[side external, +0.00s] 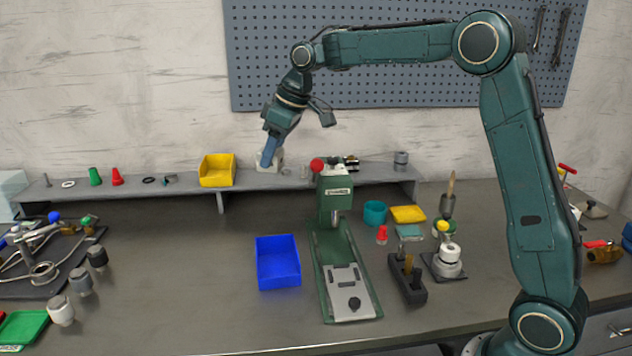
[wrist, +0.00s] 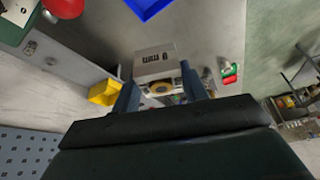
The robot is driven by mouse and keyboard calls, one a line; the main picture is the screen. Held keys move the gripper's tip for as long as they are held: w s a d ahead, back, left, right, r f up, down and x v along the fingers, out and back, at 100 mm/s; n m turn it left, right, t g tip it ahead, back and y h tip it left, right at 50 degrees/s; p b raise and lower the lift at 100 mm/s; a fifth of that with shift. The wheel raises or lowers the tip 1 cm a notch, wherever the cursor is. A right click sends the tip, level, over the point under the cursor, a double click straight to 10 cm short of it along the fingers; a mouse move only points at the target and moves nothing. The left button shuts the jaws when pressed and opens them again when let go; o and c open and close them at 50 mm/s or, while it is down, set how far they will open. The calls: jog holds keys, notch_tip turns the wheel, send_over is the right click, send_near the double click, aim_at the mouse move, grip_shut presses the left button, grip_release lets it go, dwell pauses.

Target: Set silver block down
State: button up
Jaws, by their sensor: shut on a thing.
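The silver block (wrist: 155,61) shows between my gripper's fingertips in the wrist view, with dark marking on its face. My gripper (wrist: 157,78) is shut on it, with one blue finger on each side. In the side view my gripper (side external: 268,157) points down over the raised back shelf (side external: 330,176), right of the yellow bin (side external: 217,170). There the block (side external: 278,161) shows as a pale shape partly hidden by the fingers. I cannot tell whether its underside touches the shelf.
A red-knobbed green press (side external: 335,200) stands just right and in front of my gripper. A blue bin (side external: 278,262) sits on the bench ahead. A grey cylinder (side external: 401,160) stands on the shelf's right end. Small parts line the shelf's left side.

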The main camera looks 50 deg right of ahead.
send_near(274, 268)
jog(key=x, duration=0.5)
jog(key=shift+w, duration=0.15)
dwell(1.0)
jog(key=shift+f, duration=0.2)
jog(key=o, duration=1.1)
jog(key=shift+o, duration=0.2)
jog(key=shift+v, duration=3.85)
jog(key=shift+a+r, duration=0.1)
